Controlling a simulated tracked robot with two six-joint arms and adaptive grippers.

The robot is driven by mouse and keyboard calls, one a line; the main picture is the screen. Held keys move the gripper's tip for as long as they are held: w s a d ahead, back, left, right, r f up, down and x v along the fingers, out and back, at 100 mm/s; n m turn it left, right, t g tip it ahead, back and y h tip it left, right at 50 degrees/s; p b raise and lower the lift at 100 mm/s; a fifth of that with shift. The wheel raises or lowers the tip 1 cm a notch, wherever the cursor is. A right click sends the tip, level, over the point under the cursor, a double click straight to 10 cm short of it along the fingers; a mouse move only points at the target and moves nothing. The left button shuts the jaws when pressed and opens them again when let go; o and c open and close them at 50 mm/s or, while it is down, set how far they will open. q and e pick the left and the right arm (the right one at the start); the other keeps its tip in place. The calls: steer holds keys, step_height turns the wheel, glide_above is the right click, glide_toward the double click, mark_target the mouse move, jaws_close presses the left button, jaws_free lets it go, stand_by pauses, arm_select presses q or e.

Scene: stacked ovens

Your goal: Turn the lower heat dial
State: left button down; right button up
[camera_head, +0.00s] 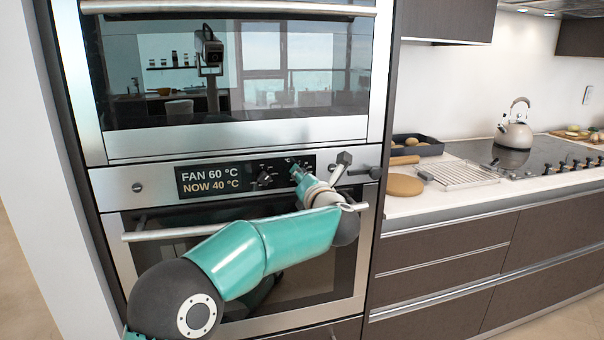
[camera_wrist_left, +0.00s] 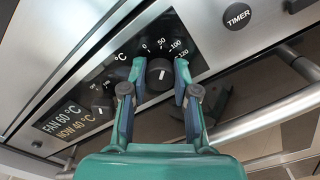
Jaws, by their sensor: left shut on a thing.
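The lower heat dial (camera_wrist_left: 160,75) is a dark round knob on the lower oven's black panel, with a scale marked 0, 50, 100 and 120 and °C in the left wrist view. My left gripper (camera_wrist_left: 159,76) is shut on this dial, one teal finger on each side. In the head view my left gripper (camera_head: 299,172) reaches the lower panel and hides most of the dial. The display (camera_head: 208,180) reads FAN 60 °C and NOW 40 °C. My right gripper is in neither view.
A second dial (camera_head: 265,180) sits just left of my gripper. The lower oven's handle (camera_head: 170,233) runs below the panel, partly behind my arm. The upper oven (camera_head: 235,75) is above. The counter at right holds a kettle (camera_head: 515,132) and a wire rack (camera_head: 462,174).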

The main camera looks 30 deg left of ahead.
arm_select(q)
steer(key=shift+d+f+m+p, duration=0.15)
steer(key=shift+m+p, duration=1.95)
steer(key=shift+m, duration=1.55)
steer(key=shift+d+f+m+p, duration=0.1)
steer(key=shift+m+p, duration=2)
steer(key=shift+m, duration=1.5)
steer(key=shift+d+f+m+p, duration=0.15)
steer(key=shift+m+p, duration=1.95)
steer(key=shift+m, duration=1.55)
steer(key=shift+a, duration=0.15)
steer(key=c, duration=0.9)
jaws_free()
steer(key=shift+w, duration=0.1)
steer(key=shift+o, duration=0.2)
steer(key=shift+a+r, duration=0.1)
steer(key=shift+r, duration=0.05)
